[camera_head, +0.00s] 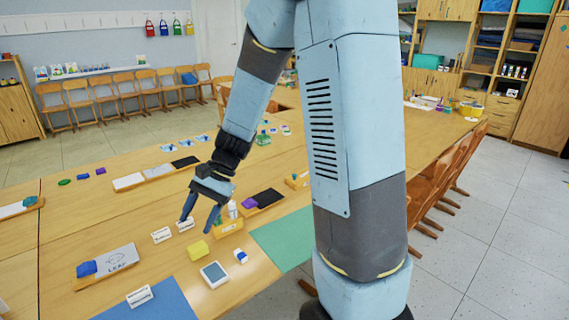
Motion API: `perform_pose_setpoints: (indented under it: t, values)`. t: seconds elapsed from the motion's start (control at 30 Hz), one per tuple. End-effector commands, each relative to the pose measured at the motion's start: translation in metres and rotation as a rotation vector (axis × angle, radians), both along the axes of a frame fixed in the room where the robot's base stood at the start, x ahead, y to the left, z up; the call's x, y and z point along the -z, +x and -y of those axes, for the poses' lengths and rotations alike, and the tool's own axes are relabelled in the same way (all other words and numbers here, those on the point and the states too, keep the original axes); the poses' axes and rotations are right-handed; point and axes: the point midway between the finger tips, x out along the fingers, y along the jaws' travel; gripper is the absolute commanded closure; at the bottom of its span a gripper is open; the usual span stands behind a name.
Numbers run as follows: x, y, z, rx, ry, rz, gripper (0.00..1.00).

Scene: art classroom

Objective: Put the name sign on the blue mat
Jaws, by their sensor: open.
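The blue mat (168,306) lies at the front edge of the table, cut off by the bottom of the view. A small white name sign (139,296) stands on its left part. Two similar white signs, one at the left (162,235) and one at the right (186,224), stand on the bare wood farther back. Their writing is too small to read. My gripper (197,225) points down with its fingers apart, nothing visible between them. Its left finger appears close to the right sign and partly overlaps it. I cannot tell whether they touch.
A yellow block (198,250), a tablet (214,274) and a blue-white eraser (240,257) lie near the mat. A yellow tray (229,228) with a bottle is right of my gripper. A LEAF board (118,260) is left. My arm hides part of the green mat (280,240).

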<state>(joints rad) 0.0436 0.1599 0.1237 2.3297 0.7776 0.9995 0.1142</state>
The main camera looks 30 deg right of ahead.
Motion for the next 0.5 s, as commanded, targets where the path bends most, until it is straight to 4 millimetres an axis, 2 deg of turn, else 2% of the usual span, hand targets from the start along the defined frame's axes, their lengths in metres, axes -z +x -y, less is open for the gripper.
perform_pose_setpoints:
  t: [0.1, 0.5]
  values:
    - [-0.025, -0.013, 0.015, -0.056, -0.058, 0.099, 0.45]
    - [-0.093, -0.061, 0.068, -0.228, -0.279, 0.409, 0.45]
